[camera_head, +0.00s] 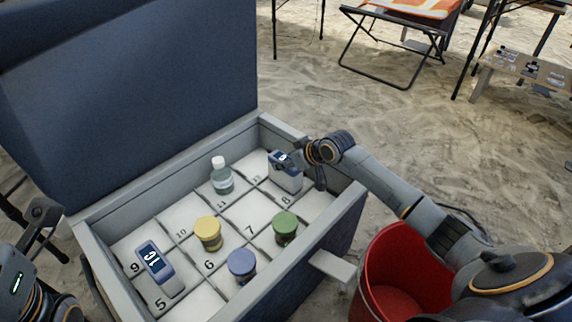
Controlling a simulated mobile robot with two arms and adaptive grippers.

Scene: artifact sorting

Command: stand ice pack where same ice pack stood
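A grey-blue block with a dark top and a white marking, which looks like an ice pack (287,181), stands upright in the far right part of the open box, by the numbers 8 and 12. My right gripper (303,170) reaches in from the right, over and beside this block. One dark finger hangs at its right side; whether the fingers clamp it is unclear. A similar block with a lit-looking display (160,268) is in the near left part, by 5 and 9. My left gripper (42,228) is at the left edge, outside the box, its fingers unclear.
The box (315,240) has a raised blue lid (130,90) and numbered white cells. Inside are a clear bottle (222,178) and yellow (208,235), blue (241,266) and green (285,228) lidded jars. A red bucket (375,265) stands at the right, below my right arm.

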